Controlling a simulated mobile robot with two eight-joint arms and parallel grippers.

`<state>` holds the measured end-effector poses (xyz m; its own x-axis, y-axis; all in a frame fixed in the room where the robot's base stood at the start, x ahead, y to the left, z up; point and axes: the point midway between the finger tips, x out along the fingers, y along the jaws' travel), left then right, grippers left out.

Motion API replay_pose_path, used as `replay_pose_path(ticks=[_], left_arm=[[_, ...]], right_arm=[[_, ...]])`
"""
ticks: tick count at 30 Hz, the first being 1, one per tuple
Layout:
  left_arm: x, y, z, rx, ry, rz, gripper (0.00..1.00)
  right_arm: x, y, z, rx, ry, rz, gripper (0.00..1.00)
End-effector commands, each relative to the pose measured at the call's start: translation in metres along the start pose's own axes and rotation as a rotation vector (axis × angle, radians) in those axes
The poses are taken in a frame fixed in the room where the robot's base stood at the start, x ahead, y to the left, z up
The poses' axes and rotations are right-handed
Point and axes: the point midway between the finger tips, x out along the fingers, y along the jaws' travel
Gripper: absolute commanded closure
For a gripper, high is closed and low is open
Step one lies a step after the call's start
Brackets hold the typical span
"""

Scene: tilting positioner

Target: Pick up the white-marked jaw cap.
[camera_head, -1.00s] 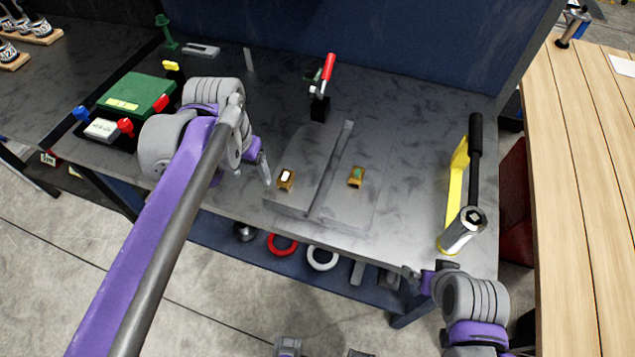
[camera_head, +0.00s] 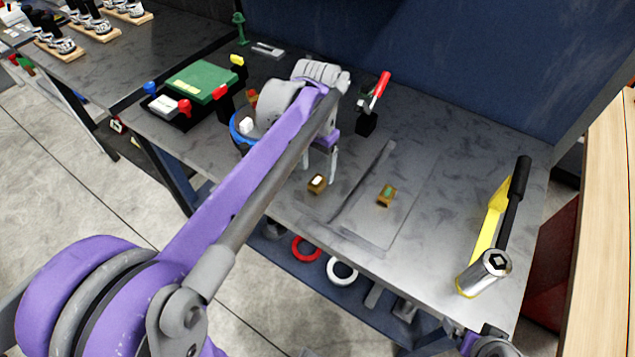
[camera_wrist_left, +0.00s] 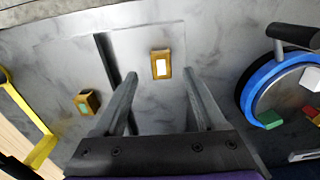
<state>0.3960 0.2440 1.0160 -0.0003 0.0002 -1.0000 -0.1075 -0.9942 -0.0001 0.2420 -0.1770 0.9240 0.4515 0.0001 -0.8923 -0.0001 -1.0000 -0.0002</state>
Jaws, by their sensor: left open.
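The white-marked jaw cap (camera_head: 317,183) is a small brass-coloured block with a white patch on top. It lies on the grey bench and also shows in the left wrist view (camera_wrist_left: 161,65). My left gripper (camera_head: 321,170) is open, above and close to this cap; in the wrist view the cap appears between and just beyond the fingertips (camera_wrist_left: 160,76). A similar cap with a green-teal mark (camera_head: 387,196) lies to its right in the head view. My right gripper (camera_head: 468,341) is only partly in view at the bottom right, its jaws unclear.
A blue-rimmed round dish (camera_wrist_left: 282,92) with coloured blocks stands beside the left gripper. A red-handled clamp (camera_head: 374,97) stands behind. A yellow tool with a black handle (camera_head: 490,225) is at the right. A green box (camera_head: 202,83) is at the back left.

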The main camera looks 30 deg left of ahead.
Motion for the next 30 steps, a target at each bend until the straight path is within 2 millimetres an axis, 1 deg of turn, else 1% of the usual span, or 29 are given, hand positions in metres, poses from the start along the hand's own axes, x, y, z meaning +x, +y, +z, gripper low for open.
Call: replay_pose_path(ticks=[6, 9, 12, 18, 23, 24, 26, 30], left_arm=[[0.033, -0.002, -0.003, 0.000, 0.000, 0.000, 0.28], [0.043, -0.002, -0.003, 0.000, 0.000, 0.000, 0.28], [0.048, -0.002, -0.002, 0.000, 0.000, 0.000, 0.28], [0.048, -0.002, -0.003, 0.000, 0.000, 0.000, 0.28], [0.047, -0.002, -0.003, 0.000, 0.000, 0.000, 0.56], [0.047, -0.002, -0.003, 0.000, 0.000, 0.000, 0.64], [0.047, -0.002, -0.003, 0.000, 0.000, 0.000, 0.74], [0.047, -0.002, -0.003, 0.000, 0.000, 0.000, 0.99]], right_arm=[[0.000, 0.000, 0.000, 0.000, 0.000, 0.000, 0.00], [0.001, 0.000, 0.001, 0.000, 0.000, 0.000, 0.00], [0.001, 0.000, 0.001, 0.000, -0.001, 0.000, 0.00], [0.001, 0.000, 0.001, 0.000, 0.000, 0.000, 0.00], [0.001, 0.000, 0.001, 0.000, 0.000, 0.000, 0.00], [0.001, 0.000, 0.001, 0.000, 0.000, 0.000, 0.00], [0.001, 0.000, 0.001, 0.000, 0.000, 0.000, 0.00], [0.001, 0.000, 0.001, 0.000, 0.000, 0.000, 0.00]])
